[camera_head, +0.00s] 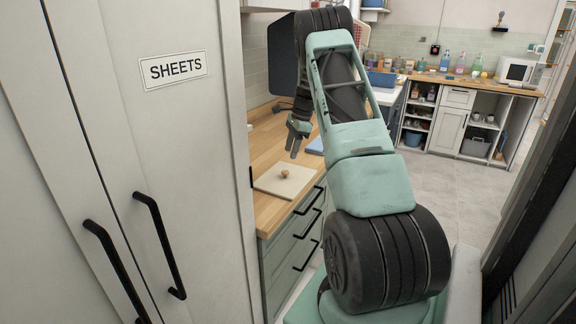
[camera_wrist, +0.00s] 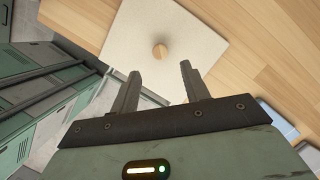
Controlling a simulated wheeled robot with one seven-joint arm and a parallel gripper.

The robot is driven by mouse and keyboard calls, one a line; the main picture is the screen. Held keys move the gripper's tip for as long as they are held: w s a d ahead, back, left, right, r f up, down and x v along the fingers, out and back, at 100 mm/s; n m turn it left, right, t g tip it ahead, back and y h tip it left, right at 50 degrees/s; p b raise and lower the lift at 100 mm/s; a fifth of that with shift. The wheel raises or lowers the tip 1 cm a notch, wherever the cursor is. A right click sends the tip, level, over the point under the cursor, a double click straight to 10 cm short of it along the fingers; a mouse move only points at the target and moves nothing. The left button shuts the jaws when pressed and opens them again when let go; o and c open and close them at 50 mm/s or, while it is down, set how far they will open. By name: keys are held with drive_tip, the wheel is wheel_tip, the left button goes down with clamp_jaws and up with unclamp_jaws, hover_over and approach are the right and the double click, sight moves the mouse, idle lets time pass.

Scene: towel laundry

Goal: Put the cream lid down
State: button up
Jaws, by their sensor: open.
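The cream lid (camera_head: 285,184) is a flat square with a small round wooden knob. It lies on the wooden counter (camera_head: 262,152) near the counter's front edge. In the wrist view the lid (camera_wrist: 135,35) shows beyond my fingertips, with its knob (camera_wrist: 160,51) roughly in line with the gap between them. My gripper (camera_head: 294,150) is open and empty, above the counter and apart from the lid. Its two spread fingers also show in the wrist view (camera_wrist: 158,72).
A tall cupboard labelled SHEETS (camera_head: 173,68) stands close on the left. Blue items lie on the counter, one (camera_head: 316,145) right of my gripper. Drawers with black handles (camera_head: 293,245) are below the counter. Open grey floor (camera_head: 440,182) lies to the right.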

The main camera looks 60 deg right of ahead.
drive_tip(key=shift+b+v, duration=0.3)
drive_tip(key=shift+v, duration=1.85)
